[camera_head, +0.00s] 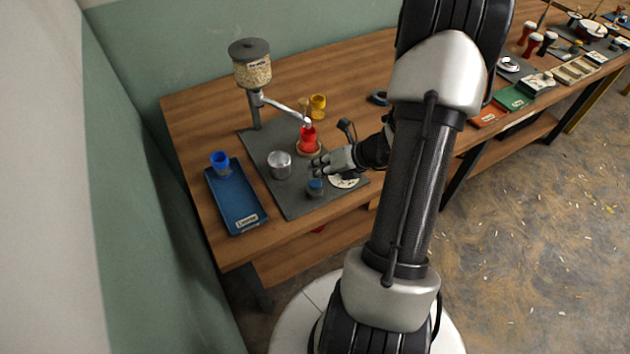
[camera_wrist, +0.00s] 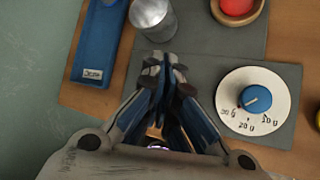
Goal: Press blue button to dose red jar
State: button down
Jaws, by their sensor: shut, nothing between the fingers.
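The blue button (camera_head: 315,187) is a short cylinder near the front edge of the grey mat (camera_head: 285,203). In the wrist view my gripper covers its area, so I cannot clearly make it out there. The red jar (camera_head: 308,141) stands on a round wooden base below the dispenser's spout (camera_head: 300,119). The jar also shows at the top of the wrist view (camera_wrist: 238,6). My gripper (camera_head: 318,165) is shut and empty, just above and behind the button in the head view. Its closed fingertips point toward the metal cup in the wrist view (camera_wrist: 165,62); contact with the button cannot be told.
A metal cup (camera_head: 279,165) stands on the mat. A white dial (camera_wrist: 226,100) with a blue knob (camera_wrist: 255,98) lies right of my gripper. A blue tray (camera_head: 238,205) holds a blue jar (camera_head: 220,161) at left. A yellow jar (camera_head: 318,105) stands behind. The grain dispenser (camera_head: 252,72) rises at the back.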

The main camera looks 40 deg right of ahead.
aim_at(317, 180)
jog(key=shift+f, duration=0.1)
jog(key=shift+f+b, duration=0.3)
jog(key=shift+f+b, duration=0.8)
jog(key=shift+f, duration=0.25)
dwell(1.0)
jog(key=shift+r, duration=0.1)
jog(key=shift+r+p, duration=1.3)
jog(key=shift+r, duration=0.05)
notch_tip(317, 180, up, 5)
jog(key=p, duration=0.4)
jog(key=shift+r+p, duration=0.1)
jog(key=shift+p, duration=0.3)
